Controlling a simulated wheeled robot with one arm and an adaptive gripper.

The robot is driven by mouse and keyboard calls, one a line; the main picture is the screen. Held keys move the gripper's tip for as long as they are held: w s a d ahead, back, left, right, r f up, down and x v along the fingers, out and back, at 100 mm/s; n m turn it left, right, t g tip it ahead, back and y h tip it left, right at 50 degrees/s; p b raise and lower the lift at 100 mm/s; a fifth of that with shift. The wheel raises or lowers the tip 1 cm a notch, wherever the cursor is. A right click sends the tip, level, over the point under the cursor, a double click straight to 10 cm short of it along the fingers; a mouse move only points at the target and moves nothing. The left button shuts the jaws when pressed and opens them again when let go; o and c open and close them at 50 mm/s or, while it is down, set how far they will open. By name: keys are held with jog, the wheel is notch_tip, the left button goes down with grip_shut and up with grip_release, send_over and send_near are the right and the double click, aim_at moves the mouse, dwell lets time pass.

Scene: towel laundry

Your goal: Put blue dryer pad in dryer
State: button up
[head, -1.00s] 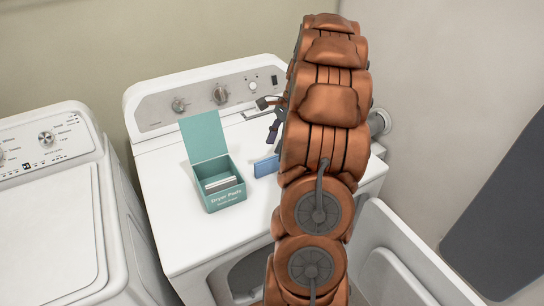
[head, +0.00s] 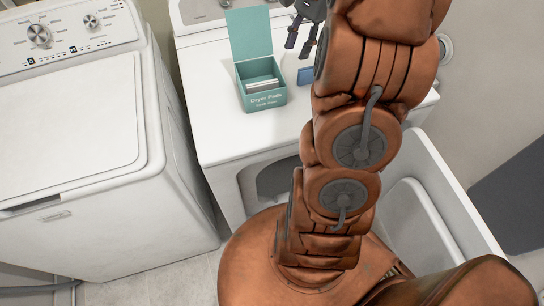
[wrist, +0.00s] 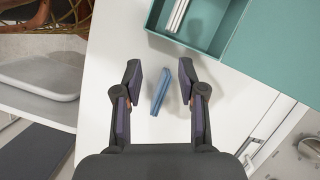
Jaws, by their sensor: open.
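The blue dryer pad (head: 305,76) stands on the white top of the dryer (head: 222,140), just right of the teal Dryer Pads box (head: 263,99). My gripper (head: 298,46) is open and empty above the pad. In the wrist view the blue pad (wrist: 160,92) shows between the spread fingers of my gripper (wrist: 160,70), touching neither as far as I can tell. The dryer's front opening (head: 272,182) shows below the top, partly hidden by my arm.
The teal box is open, its lid raised, with white pads inside (head: 262,84). A white washer (head: 70,120) stands at left. A white recessed panel, seemingly the open dryer door (head: 440,190), is at right.

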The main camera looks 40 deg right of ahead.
jog(key=s+a+n+g, duration=0.1)
jog(key=s+a+n, duration=0.25)
jog(key=a, duration=0.75)
jog(key=s+a+f+n+h, duration=0.1)
jog(key=s+a+n+h, duration=0.1)
jog(key=s+a+n, duration=0.4)
jog(key=s+a+f+n+g+h, duration=0.1)
jog(key=s+a+f+n, duration=0.1)
jog(key=s+a+n, duration=0.5)
jog(key=s+a, duration=0.1)
jog(key=s, duration=0.3)
jog(key=shift+f+h, duration=0.25)
jog(key=shift+h, duration=0.15)
jog(key=shift+o, duration=0.6)
jog(key=shift+s+f+n, duration=0.2)
jog(key=shift+s+n, duration=0.25)
jog(key=shift+s, duration=0.1)
jog(key=shift+c, duration=0.4)
